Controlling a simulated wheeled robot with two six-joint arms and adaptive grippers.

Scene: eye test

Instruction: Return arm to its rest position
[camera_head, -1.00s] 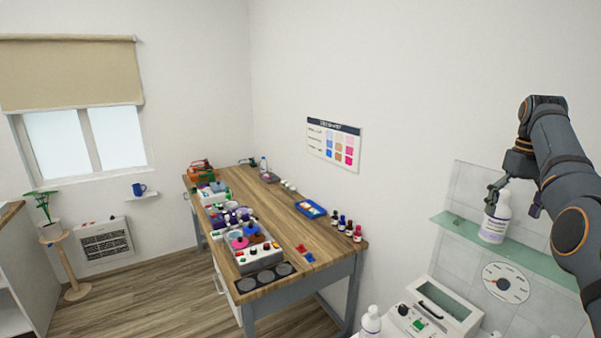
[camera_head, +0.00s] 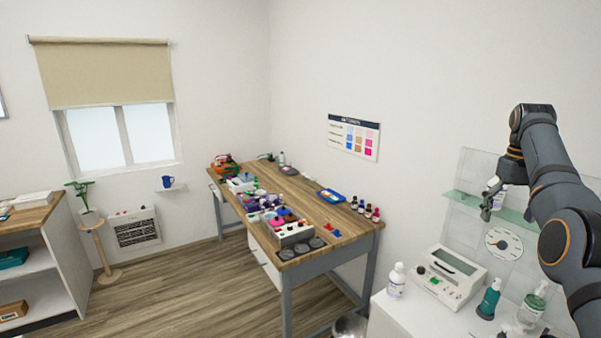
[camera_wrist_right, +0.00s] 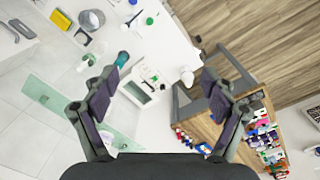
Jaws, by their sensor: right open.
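My right arm (camera_head: 560,190) comes in from the right edge of the head view, raised in front of the wall. My right gripper (camera_head: 490,200) is near the left part of the glass shelf, overlapping a white bottle (camera_head: 500,201) there in the picture. In the right wrist view the two fingers of the gripper (camera_wrist_right: 165,65) are wide apart with nothing held between them. The glass shelf (camera_wrist_right: 62,100) shows to their left in that view. My left gripper is not in view.
Below the shelf, a white counter (camera_head: 395,318) bears a white device (camera_head: 450,274), a white bottle (camera_head: 396,281) and a teal bottle (camera_head: 489,299).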

